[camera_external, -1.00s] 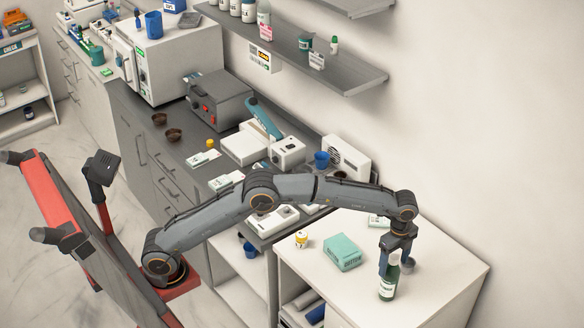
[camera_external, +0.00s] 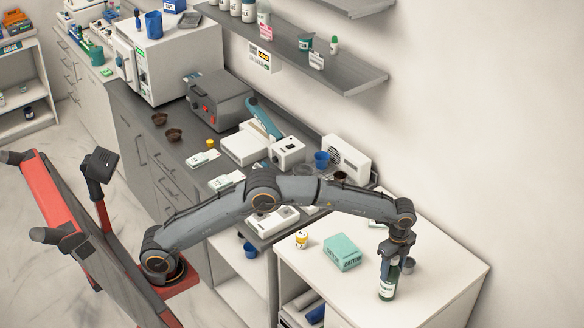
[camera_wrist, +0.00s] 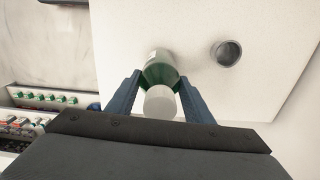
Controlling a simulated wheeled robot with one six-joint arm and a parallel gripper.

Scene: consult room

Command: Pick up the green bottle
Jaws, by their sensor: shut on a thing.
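The green bottle (camera_external: 388,285) has a white label and stands upright on the white table (camera_external: 440,270) at the lower right of the external view. My gripper (camera_external: 391,262) points down over it, with its fingers around the upper part of the bottle. In the wrist view, the bottle (camera_wrist: 160,75) with its pale cap lies between the two blue fingers of my gripper (camera_wrist: 160,85). The fingers are shut on it. The bottle's base looks to be at the tabletop; any gap beneath it cannot be told.
A small grey cup (camera_wrist: 226,53) stands close beside the bottle. The wall is behind. The table's front right is clear.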

